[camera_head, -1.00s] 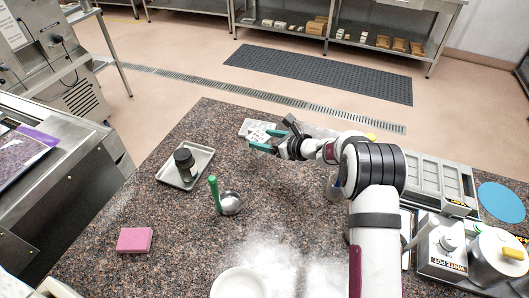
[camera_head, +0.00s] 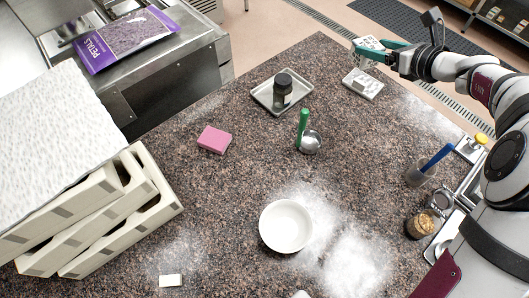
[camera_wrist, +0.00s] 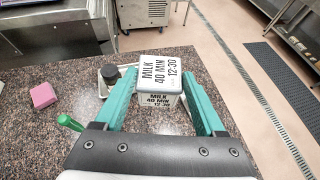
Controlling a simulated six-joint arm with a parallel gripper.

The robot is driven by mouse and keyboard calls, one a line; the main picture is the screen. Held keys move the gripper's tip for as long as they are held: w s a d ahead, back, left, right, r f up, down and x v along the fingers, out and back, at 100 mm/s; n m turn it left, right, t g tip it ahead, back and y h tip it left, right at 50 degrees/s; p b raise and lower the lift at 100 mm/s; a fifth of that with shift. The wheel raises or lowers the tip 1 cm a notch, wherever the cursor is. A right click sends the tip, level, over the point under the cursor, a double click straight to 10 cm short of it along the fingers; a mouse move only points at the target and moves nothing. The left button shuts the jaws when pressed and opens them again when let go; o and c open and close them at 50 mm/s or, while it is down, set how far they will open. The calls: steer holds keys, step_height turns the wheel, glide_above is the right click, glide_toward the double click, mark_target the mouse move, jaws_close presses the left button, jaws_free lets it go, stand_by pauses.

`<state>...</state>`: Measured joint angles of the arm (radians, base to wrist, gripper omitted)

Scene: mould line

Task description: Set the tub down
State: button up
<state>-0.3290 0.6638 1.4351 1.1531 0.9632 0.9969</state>
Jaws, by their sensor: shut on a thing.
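The tub (camera_wrist: 166,70) is white and carries the printed label "MILK 40 MIN 12-30". In the wrist view it sits between the two green fingers of my gripper (camera_wrist: 165,85), with the same wording on a lower face nearer the camera. In the head view my gripper (camera_head: 383,50) is at the far right corner of the counter, shut on the tub (camera_head: 367,44), which is partly hidden by a finger. A pale flat block (camera_head: 363,83) with dark marks lies on the counter just below it in the picture. I cannot tell the tub's height above the counter.
A metal tray (camera_head: 264,101) with a dark jar (camera_head: 283,88) stands left of my gripper. A green-handled ladle (camera_head: 305,130), pink sponge (camera_head: 214,139) and white bowl (camera_head: 286,226) lie nearer. A cup with a blue-handled tool (camera_head: 419,172) stands right. Counter (camera_head: 345,140) is bare mid-right.

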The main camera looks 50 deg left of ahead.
steer(key=s+a+n+g, duration=0.3)
steer(key=s+n+g, duration=0.1)
steer(key=s, duration=0.8)
steer(key=s+a+n+g, duration=0.3)
steer(key=s+n+g, duration=0.1)
steer(key=s, duration=0.9)
step_height(320, 180, down, 23)
steer(key=shift+d, duration=0.15)
steer(key=shift+f, duration=0.1)
steer(key=o, duration=1.4)
steer(key=shift+o, duration=0.2)
